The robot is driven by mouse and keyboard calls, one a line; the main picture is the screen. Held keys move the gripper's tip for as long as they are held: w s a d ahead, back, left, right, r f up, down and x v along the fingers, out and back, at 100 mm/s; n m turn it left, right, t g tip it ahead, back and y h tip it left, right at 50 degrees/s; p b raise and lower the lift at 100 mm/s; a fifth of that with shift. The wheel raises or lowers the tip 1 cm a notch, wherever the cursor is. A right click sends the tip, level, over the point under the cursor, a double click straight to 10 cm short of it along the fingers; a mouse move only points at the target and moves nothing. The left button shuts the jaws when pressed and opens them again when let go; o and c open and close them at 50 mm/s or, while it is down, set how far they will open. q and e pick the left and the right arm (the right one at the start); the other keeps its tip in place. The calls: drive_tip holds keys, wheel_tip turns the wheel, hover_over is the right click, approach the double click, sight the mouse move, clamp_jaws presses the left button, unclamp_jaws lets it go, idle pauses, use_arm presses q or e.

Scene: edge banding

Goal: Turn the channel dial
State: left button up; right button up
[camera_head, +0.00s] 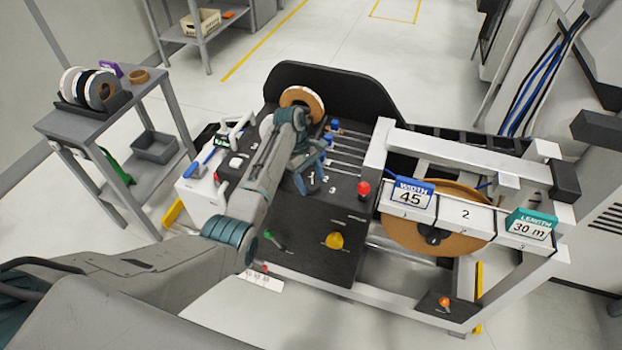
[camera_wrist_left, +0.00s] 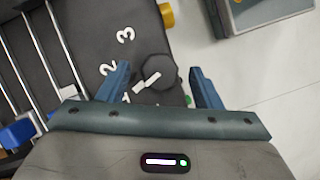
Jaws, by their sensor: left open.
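The channel dial (camera_wrist_left: 158,70) is a round black knob with a white pointer mark, seen in the left wrist view on the dark panel. White numerals 2 and 3 are printed beside it. My left gripper (camera_wrist_left: 161,86) is open, with one blue finger on each side of the dial in that view; I cannot tell whether they touch it or how far above it they are. In the head view my left gripper (camera_head: 308,184) is over the middle of the panel, and the dial is hidden by it. My right gripper is not in view.
Metal rods with blue ends (camera_head: 350,150) run beside the dial. A large brown reel (camera_head: 400,237) sits in the white frame at right.

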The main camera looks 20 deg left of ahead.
use_arm(q)
drive_tip(key=shift+f, duration=0.35)
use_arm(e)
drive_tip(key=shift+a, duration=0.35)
use_arm(q)
drive_tip(key=shift+d, duration=0.1)
drive_tip(key=c, duration=1)
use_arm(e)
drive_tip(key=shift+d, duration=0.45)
